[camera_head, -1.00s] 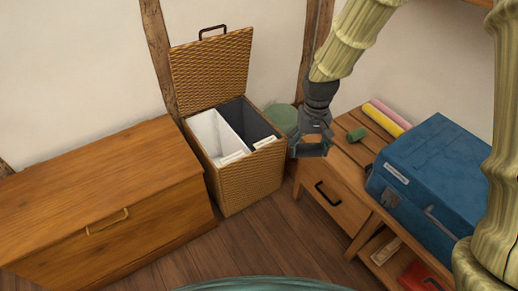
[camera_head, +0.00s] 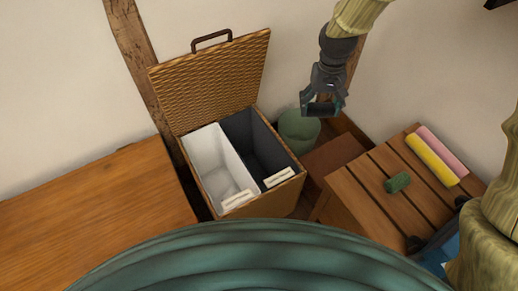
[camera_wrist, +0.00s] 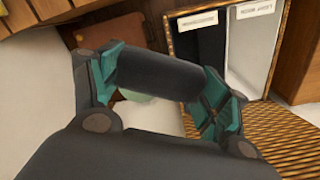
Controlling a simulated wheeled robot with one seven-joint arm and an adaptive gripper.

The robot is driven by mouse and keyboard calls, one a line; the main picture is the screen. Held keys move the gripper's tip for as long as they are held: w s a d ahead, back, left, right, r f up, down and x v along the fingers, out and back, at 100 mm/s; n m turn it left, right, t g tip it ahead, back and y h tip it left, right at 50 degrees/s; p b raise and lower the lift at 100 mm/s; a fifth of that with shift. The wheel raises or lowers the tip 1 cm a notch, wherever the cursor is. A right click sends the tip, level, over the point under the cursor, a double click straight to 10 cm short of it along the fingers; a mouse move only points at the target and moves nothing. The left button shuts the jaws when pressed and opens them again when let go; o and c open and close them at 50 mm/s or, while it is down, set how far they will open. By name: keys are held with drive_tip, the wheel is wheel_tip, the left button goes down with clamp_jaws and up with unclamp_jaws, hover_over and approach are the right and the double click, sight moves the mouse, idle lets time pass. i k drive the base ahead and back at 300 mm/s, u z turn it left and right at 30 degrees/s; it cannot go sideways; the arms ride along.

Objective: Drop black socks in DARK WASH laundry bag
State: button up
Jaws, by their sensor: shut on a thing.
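My gripper (camera_head: 322,103) is shut on a rolled bundle of black socks (camera_wrist: 155,72), held crosswise between its two green-padded fingers in the wrist view. In the head view the gripper appears to the upper right of a wicker hamper (camera_head: 250,205) with its lid raised. The hamper holds a dark bag (camera_head: 262,150) on the right and a white bag (camera_head: 212,160) on the left. Each has a pale label at its front edge; the text is too small to read. In the wrist view the dark bag (camera_wrist: 203,50) shows beyond the socks.
The open lid (camera_head: 215,85) stands at the hamper's back. A green bin (camera_head: 299,128) stands behind it at right. A slatted wooden nightstand (camera_head: 365,200) holds a green roll (camera_head: 398,182) and yellow and pink rolls. A wooden chest (camera_head: 95,210) stands at left.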

sight(259, 182)
drive_tip(key=i, duration=0.3)
drive_tip(key=z, duration=1.2)
drive_tip(key=k, duration=0.95)
drive_tip(key=u, duration=1.55)
drive_tip(key=i, duration=0.5)
